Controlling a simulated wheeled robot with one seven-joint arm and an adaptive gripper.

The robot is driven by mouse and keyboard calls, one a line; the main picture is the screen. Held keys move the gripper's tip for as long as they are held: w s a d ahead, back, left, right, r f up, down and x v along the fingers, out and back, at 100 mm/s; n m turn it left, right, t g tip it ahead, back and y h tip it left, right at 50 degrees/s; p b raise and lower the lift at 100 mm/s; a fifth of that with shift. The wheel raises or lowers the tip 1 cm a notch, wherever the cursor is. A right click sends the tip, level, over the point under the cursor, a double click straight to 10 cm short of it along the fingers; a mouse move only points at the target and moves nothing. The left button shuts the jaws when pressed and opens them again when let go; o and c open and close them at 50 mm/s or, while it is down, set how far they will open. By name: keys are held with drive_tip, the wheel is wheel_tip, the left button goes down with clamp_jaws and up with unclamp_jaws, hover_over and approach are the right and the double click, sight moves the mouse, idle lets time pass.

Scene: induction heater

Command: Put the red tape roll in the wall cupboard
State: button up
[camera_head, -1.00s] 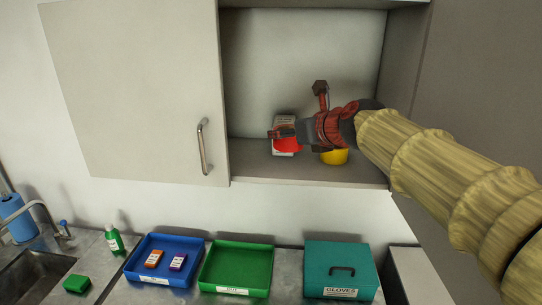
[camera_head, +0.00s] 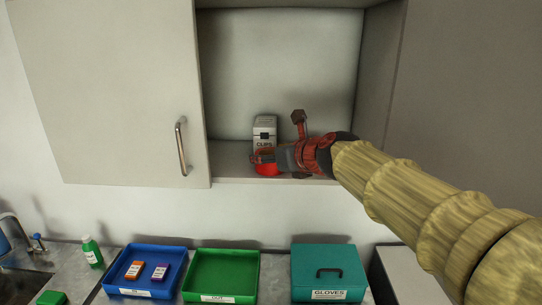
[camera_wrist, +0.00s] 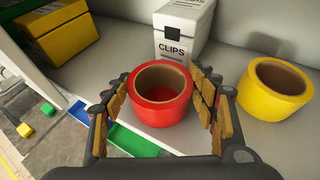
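The red tape roll (camera_wrist: 160,95) is between my gripper's fingers (camera_wrist: 161,85) in the wrist view, upright with its hole facing up. Both fingertips appear to touch its sides, so my gripper looks shut on it. In the head view the red roll (camera_head: 267,168) is at my gripper (camera_head: 268,158), low over the front part of the cupboard shelf (camera_head: 228,162). I cannot tell for sure whether its underside rests on the shelf. The wall cupboard (camera_head: 280,70) is open on this side.
A white CLIPS box (camera_wrist: 182,32) stands just behind the red roll. A yellow tape roll (camera_wrist: 274,90) stands to the right on the shelf. A closed door (camera_head: 110,95) covers the left. Blue (camera_head: 146,270) and green (camera_head: 221,275) trays and a teal GLOVES box (camera_head: 328,272) are below.

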drive_tip(key=o, duration=0.4)
drive_tip(key=shift+o, duration=0.2)
drive_tip(key=shift+r, duration=0.2)
drive_tip(key=p+v, duration=0.2)
drive_tip(key=v, duration=1)
drive_tip(key=s+d+f+n+g+h, duration=0.2)
drive_tip(key=s+d+f+n, duration=0.2)
drive_tip(key=s+f+n, duration=0.4)
drive_tip(key=s+d+f+n+g+h, duration=0.2)
drive_tip(key=s+d+f+n, duration=0.3)
drive_tip(key=s+f+n, duration=0.4)
drive_tip(key=s+d+f+n+g+h, duration=0.2)
drive_tip(key=s+d+f+n, duration=0.3)
drive_tip(key=n, duration=0.8)
drive_tip(key=shift+s+f, duration=1.8)
drive_tip(key=shift+s, duration=0.65)
